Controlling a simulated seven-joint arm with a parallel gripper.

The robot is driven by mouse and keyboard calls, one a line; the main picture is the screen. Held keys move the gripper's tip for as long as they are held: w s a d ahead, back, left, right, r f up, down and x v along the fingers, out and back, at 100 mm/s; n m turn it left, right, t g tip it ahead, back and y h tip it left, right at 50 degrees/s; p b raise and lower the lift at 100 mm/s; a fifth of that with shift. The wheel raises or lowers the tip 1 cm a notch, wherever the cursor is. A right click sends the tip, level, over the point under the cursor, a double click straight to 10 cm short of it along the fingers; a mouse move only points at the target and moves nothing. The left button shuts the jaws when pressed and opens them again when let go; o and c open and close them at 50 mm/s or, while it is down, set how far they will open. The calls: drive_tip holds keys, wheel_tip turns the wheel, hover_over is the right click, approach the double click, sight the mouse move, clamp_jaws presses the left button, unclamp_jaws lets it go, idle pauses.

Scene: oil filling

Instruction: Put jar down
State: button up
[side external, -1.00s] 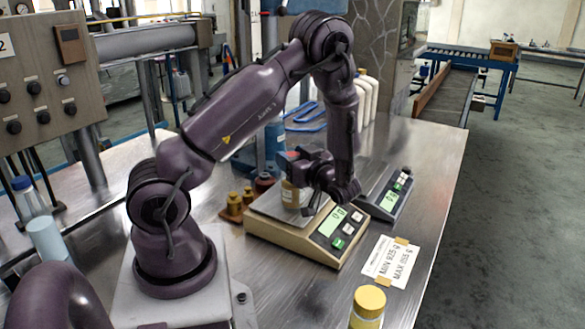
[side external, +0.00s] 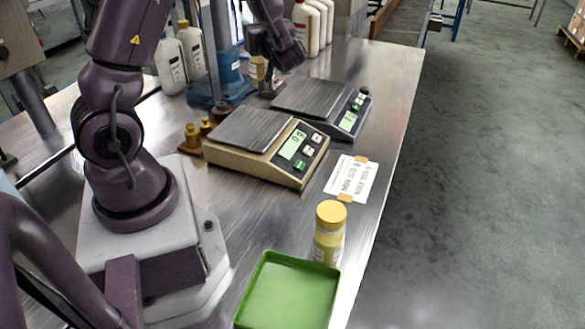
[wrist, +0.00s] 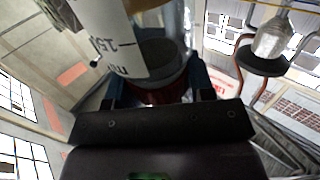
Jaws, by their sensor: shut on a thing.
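My gripper (side external: 268,58) is at the back of the bench, beside the blue stand (side external: 229,82). It is shut on a small amber jar (side external: 257,70), which is partly hidden by the gripper. In the wrist view the jar (wrist: 164,92) sits between the two fingers of my gripper (wrist: 158,84), with a graduated white cylinder (wrist: 112,38) close in front of it. I cannot tell whether the jar's base touches anything. A yellow-capped jar (side external: 329,235) stands separately at the front of the bench.
The beige scale (side external: 250,129) and the dark scale (side external: 309,97) have empty pans. Brass weights (side external: 193,136) stand left of the beige scale. A green tray (side external: 289,291) is at the front, and a paper sign (side external: 351,178) lies near the right edge. White bottles (side external: 305,28) stand at the back.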

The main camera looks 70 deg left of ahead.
drive_tip(key=w+d+f+m+t+h, duration=0.3)
drive_tip(key=w+d+m+t+h, duration=0.15)
drive_tip(key=m+t+h, duration=0.35)
drive_tip(key=w+d+f+m+t+h, duration=0.35)
drive_tip(key=w+m+t, duration=0.2)
drive_tip(key=t, duration=0.35)
drive_tip(key=s+d+f+m+h, duration=0.3)
drive_tip(key=d+m+h, duration=0.4)
drive_tip(key=h, duration=0.3)
drive_tip(key=shift+s+d+f+t, duration=0.25)
drive_tip(key=shift+s+d+t, duration=0.05)
drive_tip(key=shift+d, duration=0.15)
drive_tip(key=s+d+m+g+h, duration=0.1)
drive_tip(key=s+d+m+h, duration=0.1)
drive_tip(key=s+d+m+g+h, duration=0.1)
drive_tip(key=s+d+m+h, duration=0.1)
drive_tip(key=d+h, duration=0.1)
drive_tip(key=s+d+m+g+h, duration=0.2)
drive_tip(key=s+h, duration=0.1)
drive_tip(key=shift+d+f+h, duration=0.25)
drive_tip(key=shift+d+f, duration=0.1)
drive_tip(key=shift+f, duration=0.05)
drive_tip(key=shift+m+g+h, duration=0.25)
drive_tip(key=shift+g+h, duration=0.15)
drive_tip(key=shift+s+d+f, duration=0.1)
drive_tip(key=shift+f, duration=1.25)
drive_tip(key=shift+s+d+f, duration=0.15)
drive_tip(key=shift+f, duration=1.15)
drive_tip(key=shift+s+d+f, duration=0.1)
drive_tip(key=shift+f, duration=1.35)
